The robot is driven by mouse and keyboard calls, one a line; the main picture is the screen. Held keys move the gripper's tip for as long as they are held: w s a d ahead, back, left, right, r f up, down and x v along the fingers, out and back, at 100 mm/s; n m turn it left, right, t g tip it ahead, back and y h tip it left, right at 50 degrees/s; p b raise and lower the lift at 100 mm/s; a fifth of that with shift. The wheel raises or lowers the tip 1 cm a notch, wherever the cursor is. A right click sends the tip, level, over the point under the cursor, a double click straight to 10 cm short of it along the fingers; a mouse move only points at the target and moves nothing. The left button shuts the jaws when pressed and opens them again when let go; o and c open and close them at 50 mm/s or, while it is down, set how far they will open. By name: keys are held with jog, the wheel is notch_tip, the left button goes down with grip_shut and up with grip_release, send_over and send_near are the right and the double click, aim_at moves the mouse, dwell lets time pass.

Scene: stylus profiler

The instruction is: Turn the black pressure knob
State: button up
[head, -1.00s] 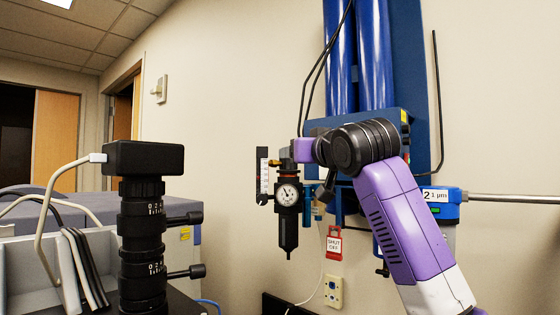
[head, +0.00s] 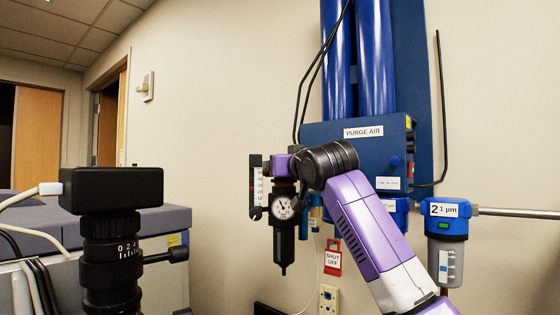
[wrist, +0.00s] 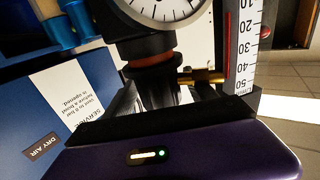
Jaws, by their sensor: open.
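The black pressure knob (wrist: 153,75) sits at the end of the regulator and shows in the wrist view just beyond an orange-red ring. Its lower part in that view lies between my gripper's fingers (wrist: 178,98). The round white gauge (wrist: 165,8) is at the top of the wrist view and also shows in the head view (head: 283,206), on the black regulator body (head: 283,245). In the head view my gripper (head: 283,172) is at the top of the regulator and hides most of the knob. The gripper is open around the knob; contact cannot be told.
A scaled flow meter (head: 257,187) stands close left of the regulator, with a brass fitting (wrist: 200,76) between them. A blue purge air panel (head: 350,135), a red shut-off tag (head: 333,262) and a filter (head: 446,225) are to the right. A black microscope camera (head: 125,190) stands front left.

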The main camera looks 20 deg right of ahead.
jog(key=shift+w, duration=0.75)
jog(key=shift+c, duration=0.3)
jog(key=c, duration=1.3)
jog(key=shift+n+y, duration=0.3)
jog(key=shift+y, duration=0.1)
jog(key=n+y, duration=0.1)
jog(key=y, duration=0.1)
jog(key=a+n+g+y, duration=0.1)
jog(key=n+y, duration=0.1)
jog(key=y, duration=0.1)
jog(key=shift+s+n+g+y, duration=0.15)
jog(key=shift+n+g+y, duration=0.15)
jog(key=shift+s+a+n+g+y, duration=0.15)
jog(key=shift+a+n+g+y, duration=0.1)
jog(key=shift+n+g+y, duration=0.75)
jog(key=shift+s+a+n+g+y, duration=0.15)
jog(key=shift+n+g+y, duration=0.5)
jog(key=shift+y, duration=0.65)
jog(key=shift+a+n+g+y, duration=0.1)
jog(key=shift+n+g+y, duration=0.15)
jog(key=shift+n+y, duration=0.3)
